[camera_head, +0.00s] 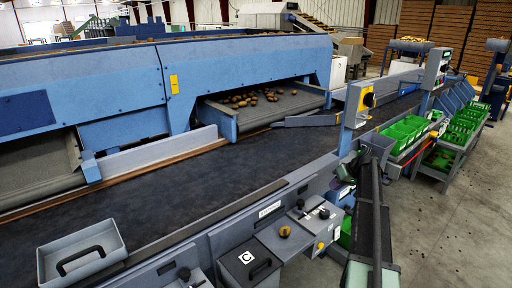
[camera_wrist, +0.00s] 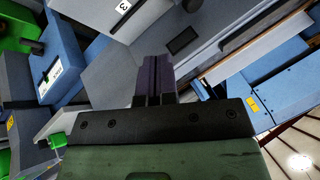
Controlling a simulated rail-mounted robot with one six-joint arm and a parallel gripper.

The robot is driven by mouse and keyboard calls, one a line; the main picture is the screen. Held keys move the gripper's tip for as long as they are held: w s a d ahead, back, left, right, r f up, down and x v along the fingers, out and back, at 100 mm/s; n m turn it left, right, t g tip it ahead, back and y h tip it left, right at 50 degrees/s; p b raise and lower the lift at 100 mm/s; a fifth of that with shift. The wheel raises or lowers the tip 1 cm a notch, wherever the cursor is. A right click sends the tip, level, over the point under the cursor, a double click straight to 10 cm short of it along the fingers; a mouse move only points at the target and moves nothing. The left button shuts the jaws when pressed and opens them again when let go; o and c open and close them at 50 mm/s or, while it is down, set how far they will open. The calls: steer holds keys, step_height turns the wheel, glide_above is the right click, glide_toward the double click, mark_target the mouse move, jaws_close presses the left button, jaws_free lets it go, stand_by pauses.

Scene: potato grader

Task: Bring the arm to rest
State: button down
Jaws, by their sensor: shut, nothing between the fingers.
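My gripper (camera_wrist: 155,62) shows in the wrist view as two dark fingers side by side, pressed together with nothing between them. They stick out from a dark bracket with screws. Behind the fingers are grey and blue panels of the machine; I cannot tell how far off they are. In the head view, part of my arm (camera_head: 372,215) shows at the lower right, in front of the machine's near edge. I cannot make out the fingertips there.
A dark conveyor belt (camera_head: 190,180) crosses the head view. Potatoes (camera_head: 255,97) lie on a grey chute. A grey tray (camera_head: 118,240) sits at the near left. A control box (camera_head: 360,103) and green crates (camera_head: 405,130) stand to the right. Concrete floor (camera_head: 450,230) at right is clear.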

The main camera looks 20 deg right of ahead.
steer(key=s+a+f+g+h, duration=0.1)
steer(key=s+a, duration=0.6)
steer(key=a, duration=0.7)
steer(key=s+a+f+g+h, duration=0.1)
steer(key=s+a, duration=0.6)
steer(key=a, duration=0.7)
steer(key=s+a+f+g+h, duration=0.1)
steer(key=s+a, duration=0.6)
steer(key=a, duration=0.8)
steer(key=shift+n+g+h, duration=0.4)
steer(key=shift+g+h, duration=0.5)
steer(key=shift+g, duration=0.2)
steer(key=c, duration=1.8)
jaws_free()
